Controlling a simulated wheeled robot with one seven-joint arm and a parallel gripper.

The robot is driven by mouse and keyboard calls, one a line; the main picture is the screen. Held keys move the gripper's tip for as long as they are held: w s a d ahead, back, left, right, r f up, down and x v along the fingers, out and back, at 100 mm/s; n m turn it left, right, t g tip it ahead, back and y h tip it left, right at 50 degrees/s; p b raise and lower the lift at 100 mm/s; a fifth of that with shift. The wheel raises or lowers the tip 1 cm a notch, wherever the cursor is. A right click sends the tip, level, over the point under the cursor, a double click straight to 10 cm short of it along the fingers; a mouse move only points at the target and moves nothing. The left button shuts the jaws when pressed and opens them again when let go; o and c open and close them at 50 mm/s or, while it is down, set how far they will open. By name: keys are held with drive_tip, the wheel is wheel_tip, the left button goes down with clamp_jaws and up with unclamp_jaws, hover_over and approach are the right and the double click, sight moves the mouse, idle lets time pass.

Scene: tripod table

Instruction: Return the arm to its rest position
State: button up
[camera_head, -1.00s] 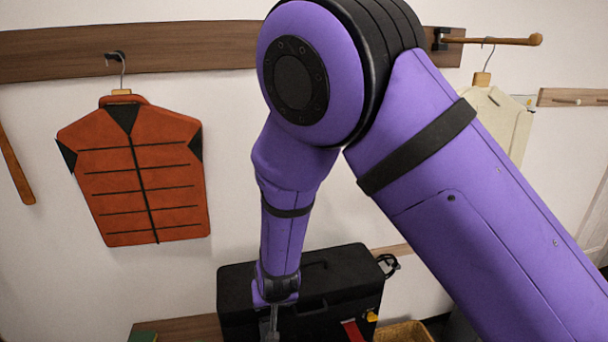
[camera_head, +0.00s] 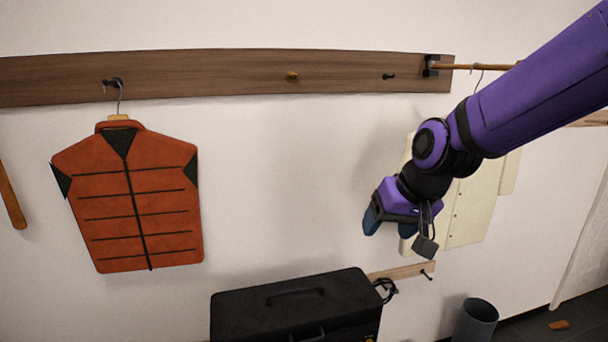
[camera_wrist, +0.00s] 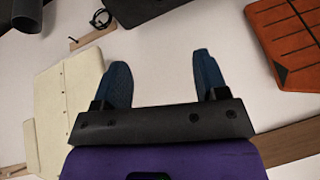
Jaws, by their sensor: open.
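My gripper (camera_head: 386,222) is at the right of the head view, in front of the cream garment hanging on the wall. Its dark blue fingers point down and to the left.
An orange vest (camera_head: 165,205) hangs at left from a wooden rail (camera_head: 220,75). A black case (camera_head: 290,305) stands below centre. A grey bin (camera_head: 477,322) is at lower right, and a small wooden rail (camera_head: 400,271) is above it. The wall between vest and gripper is clear.

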drive_tip(key=s+d+r+h, duration=0.1)
drive_tip(key=s+d+r, duration=0.1)
drive_tip(key=s+d, duration=0.3)
drive_tip(key=s+d+r+m+h, duration=0.1)
drive_tip(key=s+d+r, duration=0.2)
drive_tip(key=s+d, duration=0.2)
drive_tip(key=s+d+r+h, duration=0.1)
drive_tip(key=s+d+r, duration=0.2)
drive_tip(key=s, duration=0.6)
drive_tip(key=shift+d+t, duration=0.4)
drive_tip(key=shift+d, duration=0.75)
drive_tip(key=shift+w, duration=0.1)
